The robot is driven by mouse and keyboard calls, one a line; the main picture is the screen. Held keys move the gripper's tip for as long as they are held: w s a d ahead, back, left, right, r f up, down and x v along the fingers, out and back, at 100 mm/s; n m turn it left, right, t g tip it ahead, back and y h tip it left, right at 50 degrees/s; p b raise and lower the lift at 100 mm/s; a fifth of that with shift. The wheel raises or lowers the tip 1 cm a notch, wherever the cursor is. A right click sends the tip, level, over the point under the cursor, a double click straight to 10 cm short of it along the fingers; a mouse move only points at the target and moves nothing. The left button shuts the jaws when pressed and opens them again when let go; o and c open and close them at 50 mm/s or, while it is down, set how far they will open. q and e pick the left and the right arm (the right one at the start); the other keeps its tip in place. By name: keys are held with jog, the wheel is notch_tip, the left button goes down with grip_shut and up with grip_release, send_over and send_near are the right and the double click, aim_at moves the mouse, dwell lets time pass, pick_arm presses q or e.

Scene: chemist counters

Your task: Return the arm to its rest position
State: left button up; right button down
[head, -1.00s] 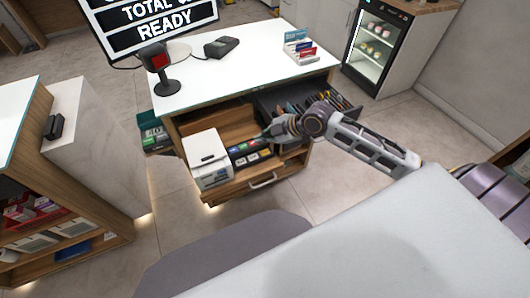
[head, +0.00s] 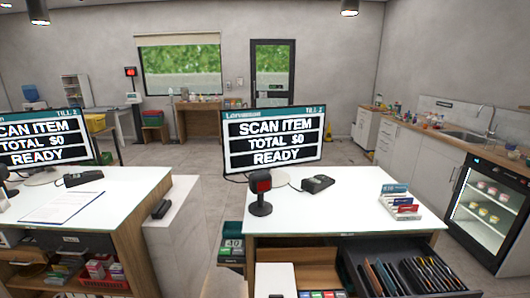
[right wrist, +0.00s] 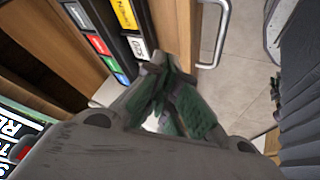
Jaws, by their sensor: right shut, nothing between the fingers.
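My right gripper (right wrist: 165,95) shows in the right wrist view, its green-padded fingers closed together with nothing between them. It is close to a wooden drawer front (right wrist: 175,35) with a metal handle (right wrist: 218,35) and to a row of coloured labelled keys (right wrist: 115,45). I cannot tell whether the fingers touch the drawer. Neither arm shows in the head view now. My left gripper is in no view.
A glass-door fridge (head: 488,207) is at the right.

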jog(key=shift+s+d+f+m+g+h, duration=0.7)
jog(key=shift+s+m+h, duration=0.4)
jog(key=shift+s+m, duration=2.05)
jog(key=shift+s+d+f+m+g+h, duration=0.45)
jog(key=shift+s+f+m+h, duration=0.55)
jog(key=shift+s+m, duration=2.1)
notch_tip(320, 180, down, 32)
jog(key=s+d+n+g, duration=0.1)
jog(key=s+d, duration=0.1)
jog(key=s+d+f, duration=0.4)
jog(key=s+f, duration=0.6)
jog(key=s+d+f+g+h, duration=0.1)
jog(key=s+d+f, duration=0.3)
jog(key=s+f, duration=0.6)
jog(key=shift+s+d, duration=0.15)
jog(key=shift+s, duration=0.25)
jog(key=shift+s+f, duration=0.1)
jog(key=shift+s, duration=0.05)
